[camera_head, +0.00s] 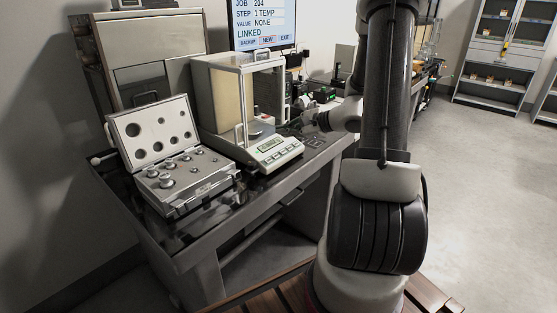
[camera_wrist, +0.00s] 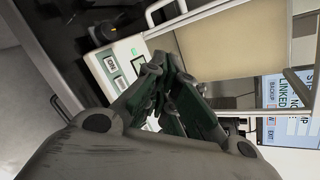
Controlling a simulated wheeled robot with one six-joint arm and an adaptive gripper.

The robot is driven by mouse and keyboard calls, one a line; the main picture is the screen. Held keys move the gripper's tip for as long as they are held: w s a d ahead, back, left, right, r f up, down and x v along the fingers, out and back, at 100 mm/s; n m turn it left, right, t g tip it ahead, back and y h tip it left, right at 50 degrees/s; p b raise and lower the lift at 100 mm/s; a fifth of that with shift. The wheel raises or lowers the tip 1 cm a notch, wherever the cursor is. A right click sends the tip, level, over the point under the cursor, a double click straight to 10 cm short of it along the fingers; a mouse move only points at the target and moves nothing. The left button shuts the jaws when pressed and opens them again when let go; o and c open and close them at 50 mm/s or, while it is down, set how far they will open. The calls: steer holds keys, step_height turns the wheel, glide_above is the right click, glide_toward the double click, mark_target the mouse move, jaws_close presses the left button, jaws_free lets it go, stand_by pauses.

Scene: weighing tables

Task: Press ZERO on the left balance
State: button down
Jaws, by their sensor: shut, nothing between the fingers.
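A balance (camera_head: 232,88) with a glass draft shield stands on the near table, left of my arm. Its pale control panel (camera_head: 275,151), with a small green display and a row of keys, faces the front. The panel also shows in the wrist view (camera_wrist: 112,68), turned on its side, with some keys visible; I cannot clearly read ZERO on any. My gripper (camera_wrist: 168,82) has its dark green fingers together and empty, in front of the panel and hiding part of it. In the head view it is small and dark near the panel's right end; contact with a key cannot be told.
An open weight case (camera_head: 185,178) with several metal weights stands left of the balance. A monitor (camera_head: 263,22) stands behind it. Small dark items (camera_head: 322,95) crowd the table's right part. Shelves (camera_head: 500,60) stand far right beyond open floor.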

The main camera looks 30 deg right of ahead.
mark_target(276, 156)
steer(key=shift+w+r, duration=0.15)
steer(key=shift+w, duration=0.05)
stand_by(0.3)
steer(key=shift+w+a+f, duration=0.15)
steer(key=shift+w+f, duration=0.35)
steer(key=shift+f, duration=0.85)
steer(key=shift+w+a+f, duration=0.2)
steer(key=shift+w+f, duration=0.3)
steer(key=shift+f, duration=0.9)
steer(key=shift+w+a+f, duration=0.15)
steer(key=shift+w+f, duration=0.35)
steer(key=shift+f, duration=0.85)
steer(key=shift+f, duration=0.15)
steer(key=shift+w+f, duration=0.1)
steer(key=shift+f, duration=0.15)
steer(key=shift+w+a+f, duration=0.1)
steer(key=shift+w+f, duration=0.05)
steer(key=shift+f, duration=0.2)
steer(key=shift+r, duration=0.15)
steer(key=shift+s+r, duration=0.3)
steer(key=shift+r, duration=0.3)
